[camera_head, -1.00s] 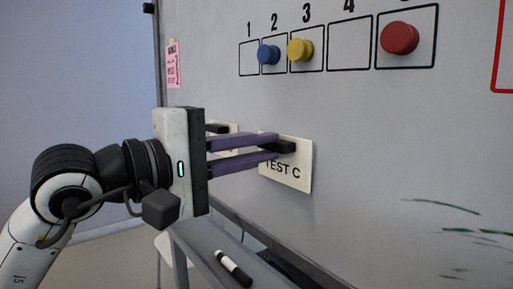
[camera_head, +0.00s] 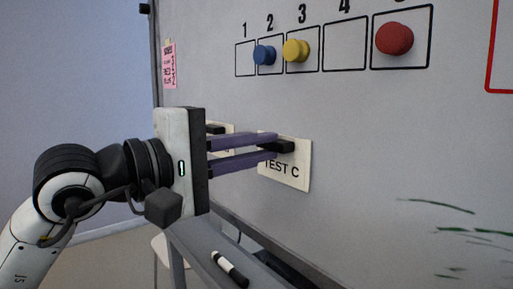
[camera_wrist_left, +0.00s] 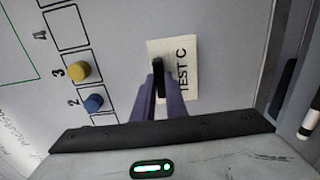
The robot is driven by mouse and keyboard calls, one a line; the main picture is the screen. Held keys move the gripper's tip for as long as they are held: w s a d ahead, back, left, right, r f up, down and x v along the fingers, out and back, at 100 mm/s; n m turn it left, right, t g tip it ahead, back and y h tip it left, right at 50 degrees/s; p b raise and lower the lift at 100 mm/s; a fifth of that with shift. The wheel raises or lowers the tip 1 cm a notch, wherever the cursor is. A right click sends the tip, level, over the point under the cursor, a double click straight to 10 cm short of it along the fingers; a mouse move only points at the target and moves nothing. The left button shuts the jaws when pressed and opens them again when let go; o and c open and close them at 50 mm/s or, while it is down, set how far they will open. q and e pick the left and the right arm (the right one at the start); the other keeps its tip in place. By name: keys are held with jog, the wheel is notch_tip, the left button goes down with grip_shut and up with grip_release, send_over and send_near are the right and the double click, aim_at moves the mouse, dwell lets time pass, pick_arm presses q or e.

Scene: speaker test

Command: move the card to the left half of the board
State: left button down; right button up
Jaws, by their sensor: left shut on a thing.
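The TEST C card (camera_head: 295,172) is a cream card flat against the whiteboard (camera_head: 345,130), with a black magnet bar (camera_head: 279,146) on it. My left gripper (camera_head: 277,144) comes from the left and its purple fingers are shut on the black bar. In the left wrist view the card (camera_wrist_left: 187,100) shows sideways, with the black bar (camera_wrist_left: 159,78) between the fingertips. A second cream card (camera_head: 228,128) with a black bar is partly hidden behind my left gripper. My right gripper is out of view.
Numbered boxes run along the top of the board, with blue (camera_head: 264,54), yellow (camera_head: 296,50) and red (camera_head: 394,39) magnets. A pink note (camera_head: 169,66) hangs at the left edge. A marker (camera_head: 229,269) lies on the tray below. Green strokes (camera_head: 440,206) mark the lower right.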

pick_arm(q)
jog(key=shift+w+d, duration=0.1)
dwell(0.3)
jog(key=c, duration=1.3)
grip_release()
jog(key=shift+s+a+f+b, duration=0.1)
jog(key=shift+s+a+b, duration=0.3)
jog(key=shift+a, duration=0.1)
jog(key=shift+b+v, duration=1.25)
jog(key=shift+v, duration=1.6)
